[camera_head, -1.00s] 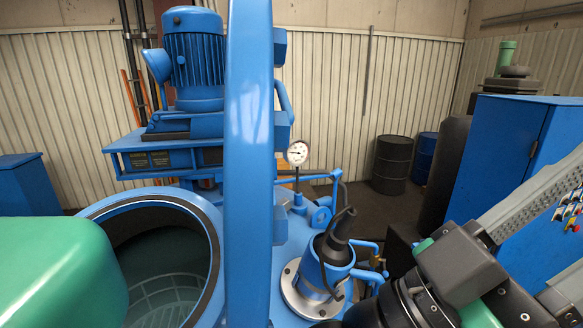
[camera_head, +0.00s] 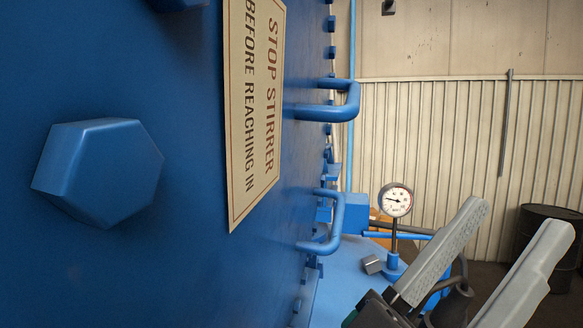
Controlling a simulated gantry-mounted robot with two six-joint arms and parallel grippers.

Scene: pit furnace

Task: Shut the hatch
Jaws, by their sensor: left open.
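The hatch lid (camera_head: 190,215) is a big blue plate that fills the left half of the head view. Its face stands steeply upright, and a cream sign (camera_head: 250,110) on it reads "STOP STIRRER BEFORE REACHING IN". A blue upper handle (camera_head: 330,111) and lower handle (camera_head: 333,228) stick out from its right side. A large hexagonal bolt head (camera_head: 98,170) is close to the camera. The hatch opening is out of view. My left gripper (camera_head: 518,218) is at the lower right, with two grey fingers spread and nothing between them, apart from both handles. My right gripper is not in view.
A round gauge (camera_head: 396,200) on a stem stands on the blue vessel top (camera_head: 340,290), just behind my left gripper. A black drum (camera_head: 548,240) stands at the right, before a ribbed wall (camera_head: 440,130). Open space lies right of the lid.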

